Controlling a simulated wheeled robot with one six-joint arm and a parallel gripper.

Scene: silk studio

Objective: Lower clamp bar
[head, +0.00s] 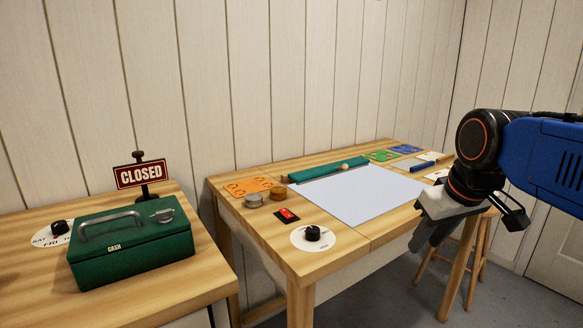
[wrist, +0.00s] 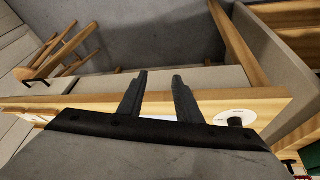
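The clamp bar appears to be the long green bar (head: 312,170) along the back edge of the pale sheet (head: 358,194) on the right-hand table. A small tan knob (head: 342,166) sits near its right part. I cannot tell whether the bar is raised or flat. My gripper (head: 428,240) is in front of the table's right part, pointing down and away from the bar. In the wrist view my gripper (wrist: 160,78) shows two dark fingers apart with nothing between them. The bar is not identifiable in the wrist view.
On the table (head: 325,258) are a black dial (head: 313,233), a red switch (head: 286,215), two small round tins, an orange card (head: 249,187) and a blue-handled tool (head: 424,165). A green cash box (head: 132,245) stands on the left table. A wooden stool (head: 437,262) is behind my gripper.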

